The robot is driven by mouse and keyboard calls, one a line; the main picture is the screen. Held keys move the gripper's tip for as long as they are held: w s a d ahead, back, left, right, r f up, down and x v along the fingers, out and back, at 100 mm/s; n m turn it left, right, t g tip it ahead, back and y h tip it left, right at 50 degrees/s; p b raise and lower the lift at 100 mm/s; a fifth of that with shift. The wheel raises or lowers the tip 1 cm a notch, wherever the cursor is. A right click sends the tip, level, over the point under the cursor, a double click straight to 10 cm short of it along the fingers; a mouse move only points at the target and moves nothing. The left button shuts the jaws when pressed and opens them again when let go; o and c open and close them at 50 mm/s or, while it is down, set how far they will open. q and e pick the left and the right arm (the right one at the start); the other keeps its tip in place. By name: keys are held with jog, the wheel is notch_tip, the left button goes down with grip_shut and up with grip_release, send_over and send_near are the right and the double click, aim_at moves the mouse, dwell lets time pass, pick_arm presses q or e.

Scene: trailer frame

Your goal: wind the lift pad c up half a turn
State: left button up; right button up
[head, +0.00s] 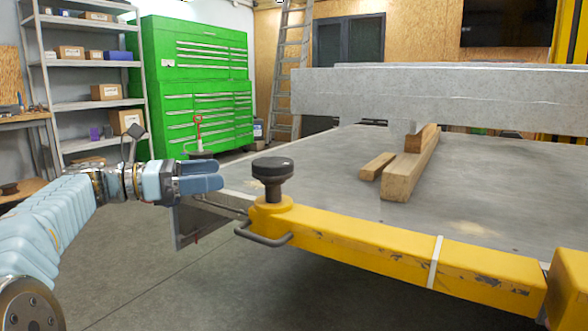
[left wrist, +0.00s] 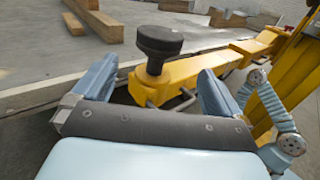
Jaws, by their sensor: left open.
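A lift pad (head: 272,170) with a round black top on a dark threaded-looking stem stands upright at the end of a yellow lift arm (head: 370,245). I take it as lift pad c; no letter is readable. My left gripper (head: 216,176) is open and empty, left of the pad and apart from it, at about its height. In the left wrist view the pad (left wrist: 158,42) lies ahead, between the two open fingers (left wrist: 158,70) and beyond their tips. My right gripper does not show.
A grey metal handle (head: 262,236) sticks out below the pad. A grey plate (head: 330,170) with wooden blocks (head: 408,172) and a long beam (head: 430,95) lies behind. Green cabinets (head: 195,85) and shelves (head: 90,80) stand at the back left. Floor is clear in front.

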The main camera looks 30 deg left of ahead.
aim_at(274, 169)
pick_arm(q)
jog(key=x, duration=1.3)
jog(key=shift+w+f+b, duration=0.1)
jog(key=shift+b, duration=0.25)
jog(key=shift+c, duration=0.5)
jog(key=c, duration=0.6)
jog(key=shift+d+n+t+y, duration=0.1)
jog(key=shift+n+t+y, duration=0.3)
jog(key=shift+y, duration=0.1)
